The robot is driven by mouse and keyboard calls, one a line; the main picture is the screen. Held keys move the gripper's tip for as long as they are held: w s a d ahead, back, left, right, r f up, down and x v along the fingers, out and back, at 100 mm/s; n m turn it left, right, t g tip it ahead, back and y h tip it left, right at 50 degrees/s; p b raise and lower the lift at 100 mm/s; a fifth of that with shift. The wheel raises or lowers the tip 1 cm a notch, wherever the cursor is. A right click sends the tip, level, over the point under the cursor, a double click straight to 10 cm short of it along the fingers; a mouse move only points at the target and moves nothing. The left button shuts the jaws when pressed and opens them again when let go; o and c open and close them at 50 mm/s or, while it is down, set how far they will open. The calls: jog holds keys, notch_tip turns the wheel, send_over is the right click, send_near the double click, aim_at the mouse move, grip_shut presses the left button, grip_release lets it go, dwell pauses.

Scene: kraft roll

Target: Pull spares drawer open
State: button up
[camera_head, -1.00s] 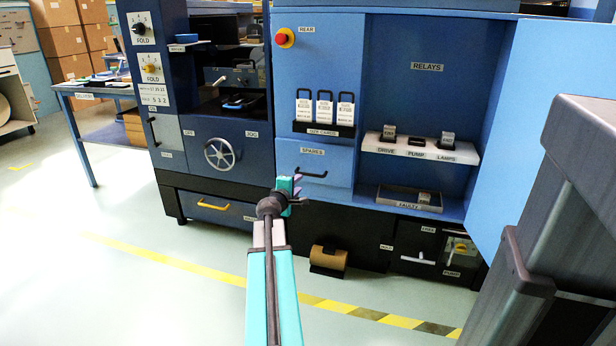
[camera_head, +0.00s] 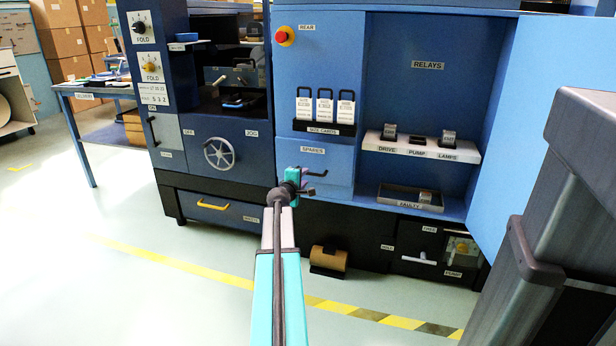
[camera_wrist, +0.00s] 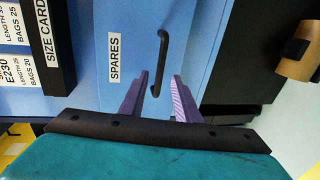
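The spares drawer (camera_head: 322,162) is a light blue front labelled SPARES, flush in the blue machine and shut as far as I can see. Its dark bar handle (camera_wrist: 161,62) stands out from the front in the wrist view. In the head view, my gripper (camera_head: 305,181) is at the handle, hiding part of it. In the wrist view, my gripper (camera_wrist: 160,85) is open, its two purple fingers apart. The near end of the handle lies between the fingertips in the picture. I cannot tell whether the fingers touch it.
The open blue door (camera_head: 545,130) and a grey column (camera_head: 565,210) stand at right. A brown roll (camera_head: 328,260) sits low below the drawer. The floor in front is clear, with a striped line (camera_head: 200,264).

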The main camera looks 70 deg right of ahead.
aim_at(308, 174)
jog(key=shift+b+x, duration=0.7)
jog(key=shift+x, duration=2.4)
grip_shut()
